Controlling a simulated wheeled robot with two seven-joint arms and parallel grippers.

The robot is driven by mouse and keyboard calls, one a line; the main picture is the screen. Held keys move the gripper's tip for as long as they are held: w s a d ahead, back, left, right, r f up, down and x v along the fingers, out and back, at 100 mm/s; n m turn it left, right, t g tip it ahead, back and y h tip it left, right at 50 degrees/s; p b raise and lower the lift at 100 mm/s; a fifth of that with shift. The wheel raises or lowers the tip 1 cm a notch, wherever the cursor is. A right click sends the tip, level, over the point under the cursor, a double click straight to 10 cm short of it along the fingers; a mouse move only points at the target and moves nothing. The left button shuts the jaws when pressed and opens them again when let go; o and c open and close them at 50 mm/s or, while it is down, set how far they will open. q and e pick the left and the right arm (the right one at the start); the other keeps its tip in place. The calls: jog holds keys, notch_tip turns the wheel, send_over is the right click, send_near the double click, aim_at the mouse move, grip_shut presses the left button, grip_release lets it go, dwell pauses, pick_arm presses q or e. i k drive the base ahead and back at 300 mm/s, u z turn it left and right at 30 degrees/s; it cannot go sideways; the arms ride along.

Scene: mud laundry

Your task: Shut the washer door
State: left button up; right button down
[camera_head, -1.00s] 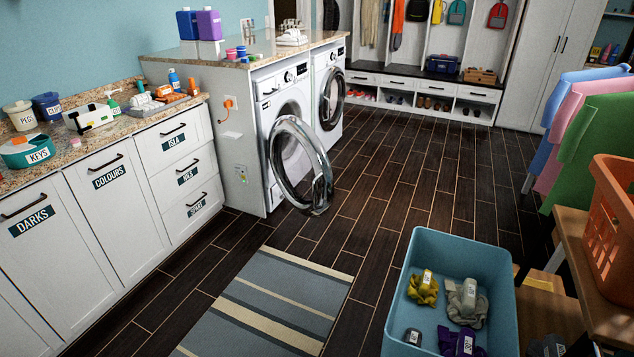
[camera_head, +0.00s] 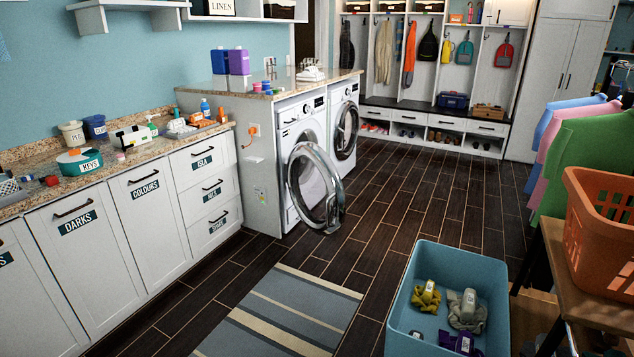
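Two white front-loading machines stand side by side under a stone counter. The nearer machine (camera_head: 300,125) has its round door (camera_head: 335,208) swung open toward me, a chrome ring with clear glass, standing out over the dark floor. The farther machine (camera_head: 343,100) has a round door (camera_head: 346,132) that looks shut or nearly so; I cannot tell which. Which of the two is the washer is not readable. Neither of my grippers shows in this view.
A striped rug (camera_head: 285,318) lies on the floor ahead. A blue bin (camera_head: 400,320) with socks stands at the lower right, beside an orange basket (camera_head: 590,225) on a wooden bench. White cabinets (camera_head: 150,225) line the left. Dark floor between rug and lockers is clear.

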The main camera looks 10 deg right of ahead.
aim_at(335, 205)
jog(key=i, duration=3.05)
jog(key=z, duration=1.95)
jog(key=i, duration=0.55)
jog(key=u, duration=1.75)
